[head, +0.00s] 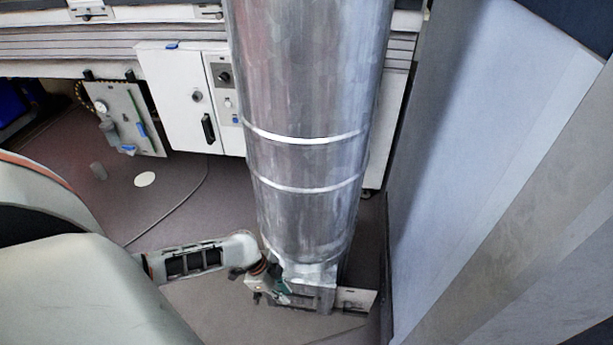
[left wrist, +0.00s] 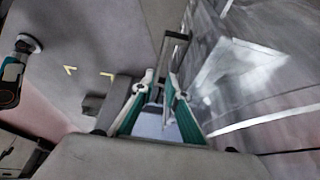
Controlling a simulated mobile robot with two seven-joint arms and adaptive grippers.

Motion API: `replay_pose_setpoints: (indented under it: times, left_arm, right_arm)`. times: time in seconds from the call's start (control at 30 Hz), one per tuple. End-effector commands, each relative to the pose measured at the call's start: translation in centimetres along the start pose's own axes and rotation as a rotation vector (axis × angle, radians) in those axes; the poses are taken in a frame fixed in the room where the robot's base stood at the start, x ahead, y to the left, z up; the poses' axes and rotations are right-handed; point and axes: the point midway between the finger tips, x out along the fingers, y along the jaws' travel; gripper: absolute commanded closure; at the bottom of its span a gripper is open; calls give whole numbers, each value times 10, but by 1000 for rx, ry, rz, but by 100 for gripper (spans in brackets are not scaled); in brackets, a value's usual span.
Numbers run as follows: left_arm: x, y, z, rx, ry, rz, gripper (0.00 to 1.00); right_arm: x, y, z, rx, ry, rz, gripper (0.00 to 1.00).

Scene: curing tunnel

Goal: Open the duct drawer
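A tall round metal duct (head: 309,100) with two pale bands stands in the middle of the head view, its foot a low metal box (head: 318,272) near the floor. A flat light plate (head: 357,299) sticks out at the right of this foot. I cannot tell which part is the drawer front. My left gripper (head: 281,291) is low at the front left of the foot. In the left wrist view, its two green-and-white fingers (left wrist: 161,78) are apart, with a narrow grey bar (left wrist: 174,57) at their tips; contact is unclear. My right gripper is not in view.
A large grey-blue panel (head: 480,150) rises close at the right. A white cabinet (head: 187,98) with a black handle and a gauge board (head: 125,120) stand behind. A cable (head: 180,205) lies on the floor, which is mostly clear at left.

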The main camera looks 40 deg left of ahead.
Motion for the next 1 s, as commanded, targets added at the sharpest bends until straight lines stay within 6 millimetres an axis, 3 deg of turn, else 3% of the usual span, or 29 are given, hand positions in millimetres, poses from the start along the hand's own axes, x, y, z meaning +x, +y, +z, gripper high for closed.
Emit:
replay_pose_setpoints:
  times: [0.5,0.7,0.93,1.0]
  left_arm:
    - [70,3,2,-4,-2,6,86]
    - [77,0,0,-1,0,0,86]
    - [76,-1,-2,0,2,-2,86]
    - [76,-1,-2,-1,2,-2,100]
  right_arm:
    - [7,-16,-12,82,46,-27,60]
    - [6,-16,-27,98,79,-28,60]
    - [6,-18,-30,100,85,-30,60]
    - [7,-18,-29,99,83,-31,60]
